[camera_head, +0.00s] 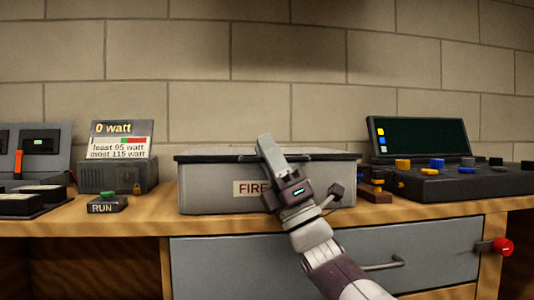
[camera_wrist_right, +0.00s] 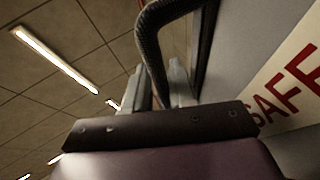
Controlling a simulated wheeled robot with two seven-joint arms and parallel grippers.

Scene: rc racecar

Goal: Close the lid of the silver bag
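The silver bag (camera_head: 215,195) is a grey box shape with dark edging, standing on the bench in the head view. Its lid (camera_head: 215,156) lies nearly flat across the top; whether it is fully shut I cannot tell. My right gripper (camera_head: 267,143) is in front of the bag, its fingers pointing up past the front top edge and covering part of the label. In the right wrist view the bag's front shows a red SAFE label (camera_wrist_right: 295,85). A dark ribbed band (camera_wrist_right: 153,45) rises by the fingers (camera_wrist_right: 162,92); I cannot tell whether they grip it. My left gripper is out of view.
A watt display (camera_head: 118,140) and a RUN button box (camera_head: 106,203) stand left of the bag. A control console (camera_head: 450,183) with a dark screen stands to the right. A drawer with a handle (camera_head: 385,265) and a red knob (camera_head: 503,246) are below the bench edge.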

